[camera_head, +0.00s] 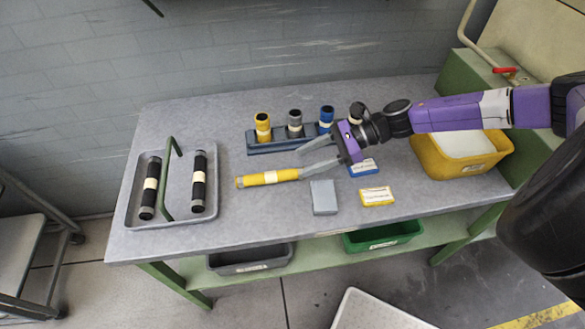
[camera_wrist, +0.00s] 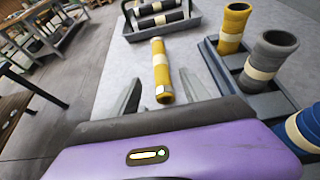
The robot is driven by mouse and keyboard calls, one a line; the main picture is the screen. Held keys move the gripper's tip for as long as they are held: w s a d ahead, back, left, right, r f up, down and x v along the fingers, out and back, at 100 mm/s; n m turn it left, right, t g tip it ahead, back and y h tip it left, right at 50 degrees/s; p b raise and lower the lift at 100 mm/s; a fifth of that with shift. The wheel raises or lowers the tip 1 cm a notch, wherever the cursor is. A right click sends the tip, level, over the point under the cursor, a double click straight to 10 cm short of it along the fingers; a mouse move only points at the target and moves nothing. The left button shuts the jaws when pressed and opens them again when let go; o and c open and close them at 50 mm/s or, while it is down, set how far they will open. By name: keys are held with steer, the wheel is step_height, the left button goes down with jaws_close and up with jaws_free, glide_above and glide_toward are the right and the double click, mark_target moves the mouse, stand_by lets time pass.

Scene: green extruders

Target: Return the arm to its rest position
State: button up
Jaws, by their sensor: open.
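My gripper (camera_head: 302,161) is open above the middle of the grey table (camera_head: 240,225), its fingers pointing left. A yellow tube (camera_head: 254,180) with a pale band lies on the table, its right end close to the lower fingertip. In the wrist view the yellow tube (camera_wrist: 161,65) lies ahead, its near end between the spread fingers, which are apart from it. Whether the fingers are above or level with the tube I cannot tell. My purple arm reaches in from the right.
A dark rack (camera_head: 268,147) behind my gripper holds upright yellow, grey and blue tubes. A grey tray (camera_head: 137,222) with two black tubes and a green handle stands left. A grey box (camera_head: 323,197), a yellow packet (camera_head: 376,197) and a blue packet (camera_head: 364,168) lie nearby. A yellow bin (camera_head: 437,163) stands right.

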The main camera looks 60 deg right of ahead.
steer(key=shift+v, duration=1)
